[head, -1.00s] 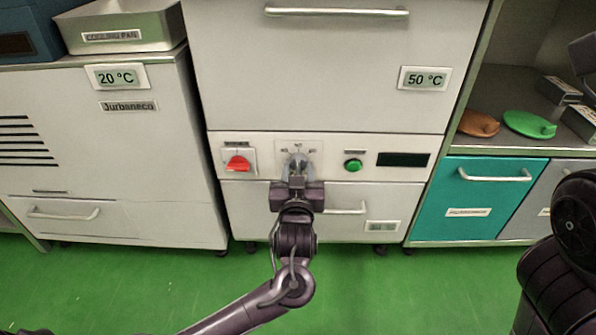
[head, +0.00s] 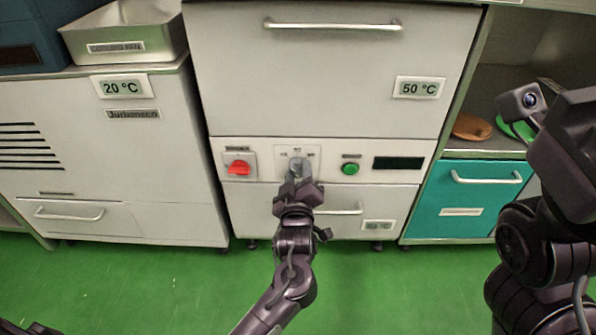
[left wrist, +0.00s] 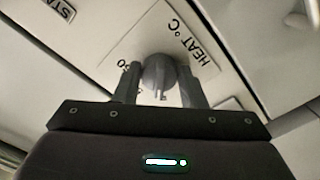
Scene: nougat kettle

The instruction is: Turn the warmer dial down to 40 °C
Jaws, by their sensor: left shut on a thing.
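The warmer dial (head: 298,166) is a grey knob on the control panel of the middle cabinet, below the 50 °C display (head: 419,88). My left gripper (head: 299,174) is at the knob and hides its lower part. In the left wrist view, the knob (left wrist: 158,72) sits between the two fingers of the left gripper (left wrist: 160,88), which is shut on it. A HEAT °C label and part of a number show beside the knob there. The dial's exact setting is too small to read. My right arm is at the right; its fingertips do not show.
A red switch (head: 238,168) is left of the dial, a green button (head: 350,169) and a dark display (head: 399,163) right of it. A drawer handle (head: 340,209) is just below. A cabinet with a 20 °C display (head: 122,87) stands left; a teal drawer (head: 470,205) is at the right.

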